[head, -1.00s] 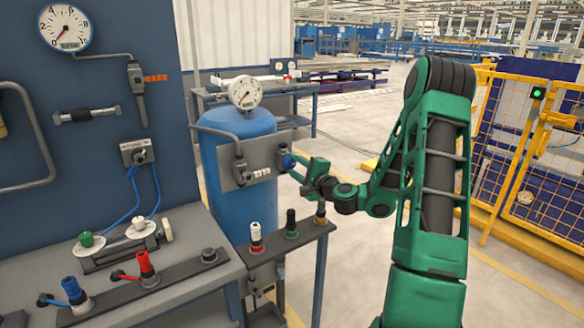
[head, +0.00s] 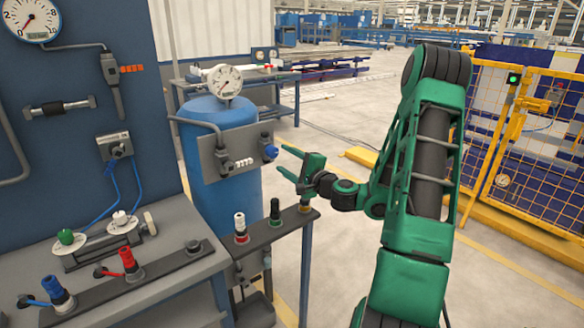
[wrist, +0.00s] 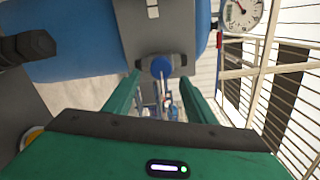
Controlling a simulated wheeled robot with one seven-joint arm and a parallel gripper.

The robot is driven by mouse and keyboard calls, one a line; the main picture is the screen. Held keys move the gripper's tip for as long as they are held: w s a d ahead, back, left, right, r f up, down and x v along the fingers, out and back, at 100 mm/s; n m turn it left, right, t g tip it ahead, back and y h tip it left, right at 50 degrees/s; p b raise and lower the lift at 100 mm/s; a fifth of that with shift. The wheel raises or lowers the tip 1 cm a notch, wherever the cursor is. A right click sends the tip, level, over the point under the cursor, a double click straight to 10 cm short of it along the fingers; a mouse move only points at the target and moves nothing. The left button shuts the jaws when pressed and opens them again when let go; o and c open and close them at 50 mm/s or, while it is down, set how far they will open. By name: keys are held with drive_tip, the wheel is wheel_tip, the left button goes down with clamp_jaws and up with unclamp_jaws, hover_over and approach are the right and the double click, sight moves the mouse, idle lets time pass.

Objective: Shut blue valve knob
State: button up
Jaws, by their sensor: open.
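The blue valve knob (head: 270,152) sticks out from the right end of a grey plate (head: 228,152) on the front of a blue tank (head: 240,196). My gripper (head: 282,160) is green, open and empty. In the head view its fingertips are just right of the knob, with a small gap showing. In the wrist view the blue knob (wrist: 161,66) appears ahead, between and beyond the two fingertips of my gripper (wrist: 160,82). I see no contact between fingers and knob.
A narrow stand (head: 290,222) with white, green and brass fittings is below my gripper. A bench (head: 150,270) with red and blue fittings is at left. A yellow fence (head: 520,150) stands at right. Open floor (head: 350,115) lies behind my arm.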

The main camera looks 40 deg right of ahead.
drive_tip(key=s, duration=0.5)
drive_tip(key=shift+d+f, duration=0.1)
drive_tip(key=shift+d, duration=0.05)
drive_tip(key=shift+w, duration=0.1)
drive_tip(key=s+a+f+n+g+y, duration=0.2)
drive_tip(key=a+f+n+g+y, duration=0.15)
drive_tip(key=a+n, duration=0.35)
drive_tip(key=s+a+f+n+g+y, duration=0.2)
drive_tip(key=a+n+g, duration=0.25)
drive_tip(key=a, duration=0.35)
drive_tip(key=s+f+n+g+h, duration=0.25)
drive_tip(key=s+n+g, duration=0.2)
drive_tip(key=s, duration=0.55)
drive_tip(key=s+d+r+g+h, duration=0.1)
drive_tip(key=s+d+r+g, duration=0.1)
drive_tip(key=s, duration=0.8)
drive_tip(key=s+d+r+m+g+h, duration=0.1)
drive_tip(key=s+d+r+g+h, duration=0.1)
drive_tip(key=s, duration=0.8)
wheel_tip(320, 180, up, 3)
drive_tip(key=shift+s+d+r+m+g, duration=0.15)
drive_tip(key=shift+s+d+m+g, duration=0.2)
drive_tip(key=shift+d+g, duration=0.6)
